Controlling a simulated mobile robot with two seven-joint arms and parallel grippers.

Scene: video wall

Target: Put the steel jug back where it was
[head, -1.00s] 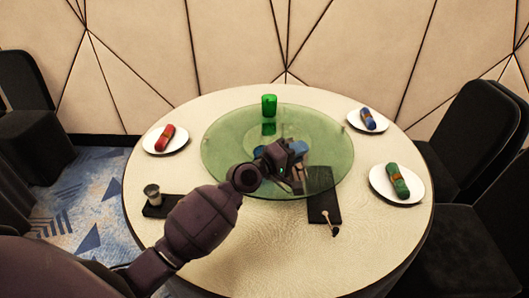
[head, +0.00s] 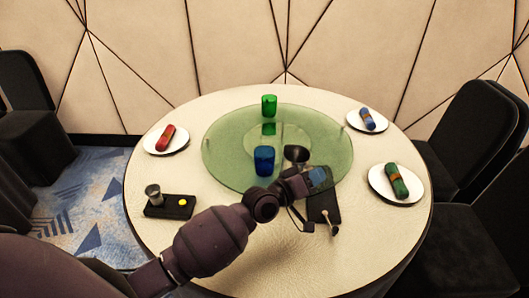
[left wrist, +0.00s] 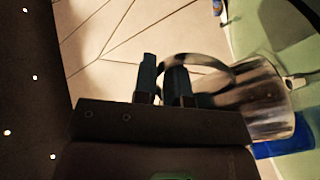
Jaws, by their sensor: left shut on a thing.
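The steel jug (left wrist: 262,98) shows in the left wrist view as a shiny metal body with a curved handle. My left gripper (left wrist: 165,80) is shut on its handle. In the head view, my left gripper (head: 318,178) is over the near right edge of the green glass turntable (head: 225,150). The jug (head: 297,153) shows there as a dark shape just up and left of the fingers, partly hidden by my gripper. I cannot tell whether it touches the glass. A dark mat (head: 322,214) lies partly under my gripper on the table. My right gripper is not in view.
A blue glass (head: 264,160) stands close left of the jug; a green glass (head: 269,105) stands farther back. A dark tray (head: 158,210) at left holds a small metal cup (head: 153,194) and a yellow thing (head: 183,202). White plates with rolled napkins ring the table; its near edge is clear.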

